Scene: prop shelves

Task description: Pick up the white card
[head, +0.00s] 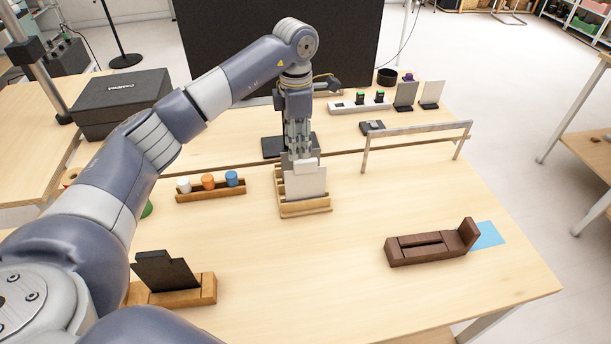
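The white card (306,187) stands roughly upright in a slotted wooden rack (305,211) near the middle of the table. My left gripper (304,162) points down at the card's top edge. A pale fingertip overlaps the front of the card near its top. The other finger is hidden, so I cannot tell whether the fingers are shut on the card. The card's lower edge is at the rack. My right gripper is not in view.
A wooden holder with white, orange and blue pieces (208,182) is left of the rack. A low rail frame (416,138) and a dark brown wooden holder (431,243) stand right. A dark panel in a wooden stand (165,272) is front left. The table's front middle is clear.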

